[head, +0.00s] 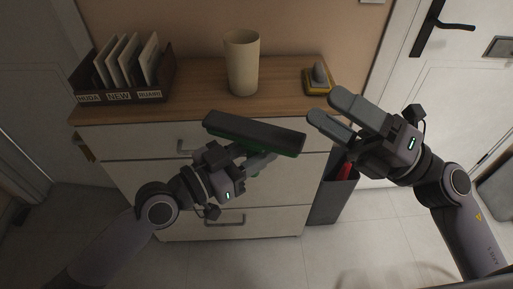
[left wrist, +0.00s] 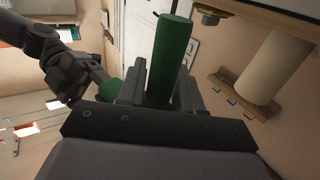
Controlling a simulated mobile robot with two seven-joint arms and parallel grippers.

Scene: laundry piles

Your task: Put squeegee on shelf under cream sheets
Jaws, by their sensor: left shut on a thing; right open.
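The squeegee (head: 255,132) has a long dark head with green along its lower edge. In the head view it is held up in front of the dresser top, slightly tilted down to the right. My left gripper (head: 258,162) is shut on it. In the left wrist view the green part of the squeegee (left wrist: 172,55) rises between the fingers. My right gripper (head: 328,112) is open and empty, just right of the squeegee's right end; its fingers point left. No shelf or cream sheets can be made out in either view.
A wooden-topped dresser (head: 205,85) with white drawers stands ahead. On it are a dark file box (head: 125,95), a cream cup (head: 242,65) and a small yellow-based object (head: 318,82). A dark bin (head: 333,195) stands at its right. White doors flank it.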

